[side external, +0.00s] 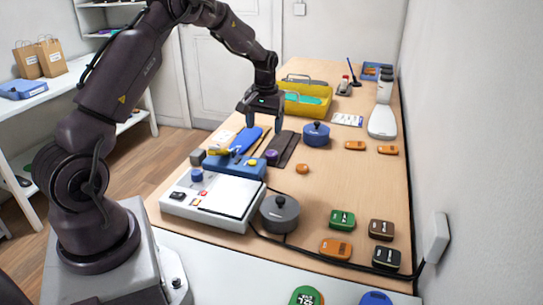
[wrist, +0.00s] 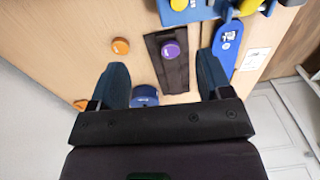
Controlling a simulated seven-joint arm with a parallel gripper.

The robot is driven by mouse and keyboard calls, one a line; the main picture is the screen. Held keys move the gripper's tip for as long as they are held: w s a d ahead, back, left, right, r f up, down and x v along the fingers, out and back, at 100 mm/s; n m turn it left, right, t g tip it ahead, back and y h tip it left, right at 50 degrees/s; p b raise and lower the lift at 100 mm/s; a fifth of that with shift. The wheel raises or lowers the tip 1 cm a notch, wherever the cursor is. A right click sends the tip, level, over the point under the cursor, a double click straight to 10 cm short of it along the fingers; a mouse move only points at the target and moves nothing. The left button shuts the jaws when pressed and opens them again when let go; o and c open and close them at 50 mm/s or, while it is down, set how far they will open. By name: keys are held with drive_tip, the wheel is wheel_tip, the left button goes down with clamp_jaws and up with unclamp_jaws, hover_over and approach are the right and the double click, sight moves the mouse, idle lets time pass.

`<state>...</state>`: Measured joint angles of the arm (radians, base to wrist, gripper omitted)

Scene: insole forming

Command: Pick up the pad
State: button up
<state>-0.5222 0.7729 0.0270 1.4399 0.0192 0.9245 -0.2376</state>
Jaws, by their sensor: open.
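My gripper (side external: 264,123) is open and empty above the table. In the wrist view its two blue fingers (wrist: 162,65) stand wide apart, with a dark flat strip (wrist: 178,78) between and below them. The strip also lies on the table in the side view (side external: 285,147). A small round purple piece (side external: 271,155) rests on the strip's near end and shows in the wrist view (wrist: 171,50). A small orange round piece (side external: 302,169) lies on bare table beside it. Which piece is the pad, I cannot tell for sure.
A blue insole-shaped piece (side external: 246,138) lies left of the strip, by a blue block (side external: 238,166). A blue lidded pot (side external: 316,134) stands right, a yellow bin (side external: 318,103) behind. A white device (side external: 225,200) and grey pot (side external: 280,212) stand in front.

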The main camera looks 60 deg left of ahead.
drive_tip(key=w+a+f+n, duration=0.1)
drive_tip(key=w+a+f, duration=0.2)
drive_tip(key=a, duration=0.1)
drive_tip(key=n+t, duration=0.1)
hover_over(271, 153)
drive_tip(key=d, duration=0.1)
drive_tip(key=shift+y, duration=0.4)
drive_tip(key=f, duration=0.5)
drive_tip(key=shift+s+f, duration=0.15)
drive_tip(key=shift+s, duration=0.05)
drive_tip(key=shift+w+a+f, duration=0.1)
drive_tip(key=shift+a+f, duration=0.1)
drive_tip(key=shift+f, duration=1.3)
drive_tip(key=shift+w+a+f, duration=0.1)
drive_tip(key=shift+a+f, duration=0.1)
drive_tip(key=shift+f, duration=1.25)
drive_tip(key=shift+c, duration=0.2)
drive_tip(key=c, duration=1)
